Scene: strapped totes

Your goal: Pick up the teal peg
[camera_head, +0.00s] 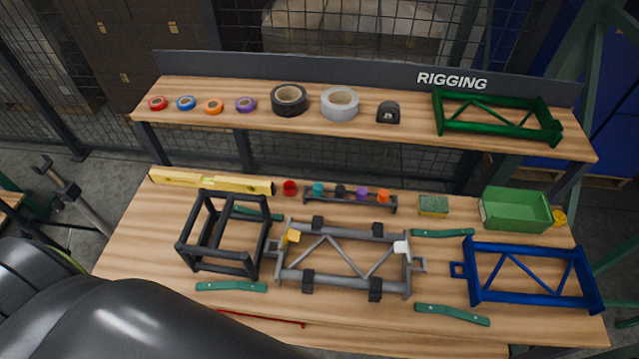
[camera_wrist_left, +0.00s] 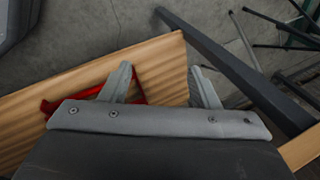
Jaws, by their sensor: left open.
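The teal peg (camera_head: 318,188) stands at the left end of a small dark rack (camera_head: 350,200) near the back of the bench. Black, purple and orange pegs stand to its right in the same rack. My left arm comes in at the lower left of the head view, and its gripper is hidden there. In the left wrist view my left gripper (camera_wrist_left: 160,68) is open, with nothing between its fingers, above the edge of a wooden surface. The teal peg is not in that view. My right gripper is in neither view.
A red piece (camera_head: 290,187) sits left of the rack, beside a yellow level (camera_head: 210,182). A black frame (camera_head: 225,235) and a grey frame (camera_head: 345,258) stand in front. A sponge (camera_head: 433,206), green bin (camera_head: 515,210) and blue frame (camera_head: 525,275) are rightward. A shelf (camera_head: 360,128) overhangs behind.

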